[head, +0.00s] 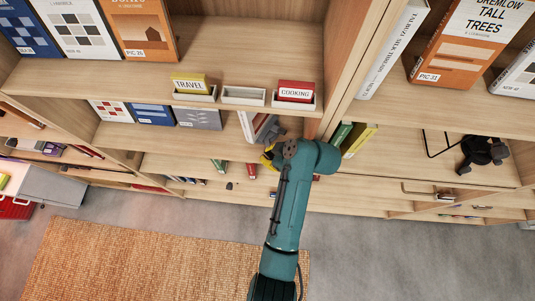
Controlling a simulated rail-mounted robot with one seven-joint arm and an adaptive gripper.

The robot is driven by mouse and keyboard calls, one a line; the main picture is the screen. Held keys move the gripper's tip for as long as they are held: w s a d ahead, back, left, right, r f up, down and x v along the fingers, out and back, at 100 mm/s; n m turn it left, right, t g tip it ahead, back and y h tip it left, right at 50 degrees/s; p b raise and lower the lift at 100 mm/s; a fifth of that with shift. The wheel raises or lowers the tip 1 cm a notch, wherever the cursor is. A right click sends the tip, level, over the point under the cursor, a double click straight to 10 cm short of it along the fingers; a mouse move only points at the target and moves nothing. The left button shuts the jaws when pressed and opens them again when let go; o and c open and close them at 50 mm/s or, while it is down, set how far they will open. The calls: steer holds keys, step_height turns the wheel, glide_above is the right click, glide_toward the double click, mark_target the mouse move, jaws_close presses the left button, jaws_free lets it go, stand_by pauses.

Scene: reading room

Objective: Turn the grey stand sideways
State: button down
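My teal arm reaches up from the bottom middle to the lower shelves. My gripper (268,158) is at its end, small and partly hidden by the wrist, with a yellow patch beside it. Its fingers cannot be made out. A white and grey book-like item (258,126) leans on the shelf just above and left of the wrist. A dark grey piece with short legs (484,150) stands on the shelf at the right, well apart from my gripper. It may be the grey stand, but I cannot tell for sure.
Small label trays stand on the shelf above, with a yellow TRAVEL card (189,84) and a red COOKING card (296,91). A thin black wire frame (436,146) is left of the dark piece. Green and yellow books (355,140) stand right of the upright panel.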

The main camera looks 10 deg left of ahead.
steer(key=c, duration=1.8)
jaws_free()
steer(key=v, duration=1.1)
steer(key=shift+d+r, duration=0.2)
steer(key=shift+r, duration=0.05)
steer(key=a+f+h+b, duration=0.1)
steer(key=f+b, duration=0.1)
steer(key=f, duration=0.1)
steer(key=s+f+m+h+b, duration=0.1)
steer(key=f+b, duration=0.1)
steer(key=f, duration=0.2)
steer(key=a+f+h+b, duration=0.1)
steer(key=f+h+b, duration=0.1)
steer(key=f, duration=0.2)
steer(key=shift+s+a+f+m+b, duration=0.15)
steer(key=shift+a+f+m+b, duration=0.15)
steer(key=shift+m, duration=0.1)
jaws_close()
step_height(320, 180, down, 7)
steer(key=s+a+t+h+b, duration=0.1)
steer(key=s+t+h+b, duration=0.15)
steer(key=h+b, duration=0.45)
steer(key=s+a+r+n+t+h+b, duration=0.2)
steer(key=s+a+r+t+b, duration=0.55)
steer(key=a+t+b, duration=0.35)
steer(key=d+r+p+x, duration=0.1)
steer(key=d+x, duration=0.1)
steer(key=x, duration=1.1)
steer(key=shift+d+r, duration=0.3)
steer(key=shift+r, duration=0.05)
